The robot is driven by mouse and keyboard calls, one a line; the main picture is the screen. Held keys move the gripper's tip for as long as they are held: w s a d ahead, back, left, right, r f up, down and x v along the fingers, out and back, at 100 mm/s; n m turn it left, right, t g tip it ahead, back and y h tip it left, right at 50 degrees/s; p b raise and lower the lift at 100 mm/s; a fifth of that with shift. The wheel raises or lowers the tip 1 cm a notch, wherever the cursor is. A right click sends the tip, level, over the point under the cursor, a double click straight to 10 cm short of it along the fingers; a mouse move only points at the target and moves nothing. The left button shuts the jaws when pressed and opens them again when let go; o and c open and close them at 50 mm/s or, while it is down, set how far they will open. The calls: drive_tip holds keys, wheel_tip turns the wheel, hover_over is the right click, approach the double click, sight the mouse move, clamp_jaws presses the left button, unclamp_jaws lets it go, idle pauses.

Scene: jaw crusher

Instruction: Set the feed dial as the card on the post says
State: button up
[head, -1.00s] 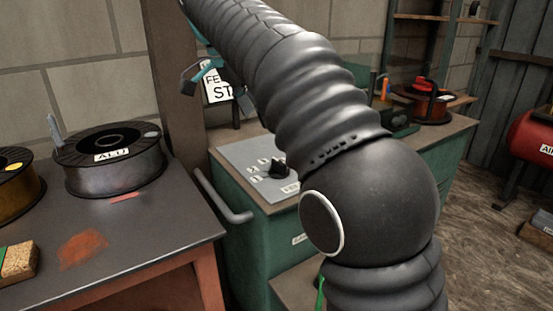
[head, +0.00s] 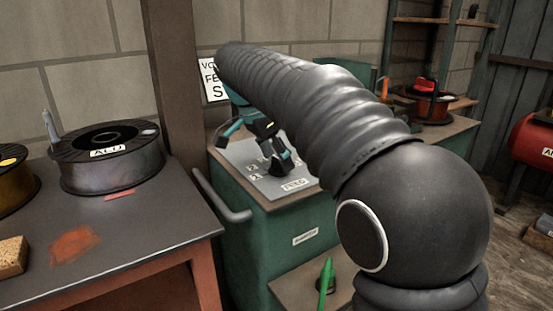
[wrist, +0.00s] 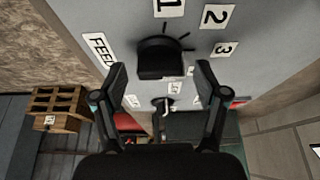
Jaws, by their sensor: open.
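The feed dial is a black knob (head: 281,165) on a grey panel (head: 245,152) atop a green cabinet. In the wrist view the knob (wrist: 161,58) has tick marks and number labels, including 1, 2 and 3, around it. I cannot tell which number it points to. My gripper (head: 270,143) is just above the knob, pointing down. In the wrist view its open fingers (wrist: 160,72) stand on either side of the knob, with nothing held. The white card (head: 211,82) by the post is partly hidden by my arm; only the starts of its lines show.
A wooden post (head: 180,80) stands behind the cabinet (head: 300,225), which has a grey rail handle (head: 222,200) at its left corner. A dark table (head: 130,225) with an ALU spool (head: 108,165) is at left. A green object (head: 326,275) stands on a low surface in front.

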drive_tip(key=shift+f, duration=0.1)
drive_tip(key=c, duration=1.2)
drive_tip(key=shift+o, duration=0.2)
drive_tip(key=shift+d+n, duration=0.1)
drive_tip(key=shift+n, duration=0.2)
drive_tip(key=n+t+y, duration=0.1)
drive_tip(key=n, duration=0.2)
drive_tip(key=shift+s+n, duration=0.1)
drive_tip(key=shift+n, duration=0.2)
drive_tip(key=n+t+y, duration=0.1)
drive_tip(key=n, duration=0.2)
drive_tip(key=shift+d+n, duration=0.15)
drive_tip(key=shift+n, duration=0.15)
drive_tip(key=n+y+p, duration=0.1)
drive_tip(key=n, duration=0.2)
drive_tip(key=shift+d+n+y, duration=0.1)
drive_tip(key=shift+n+y, duration=0.3)
drive_tip(key=shift+n+y+p, duration=0.6)
drive_tip(key=shift+n+y, duration=0.2)
drive_tip(key=shift+n, duration=1.4)
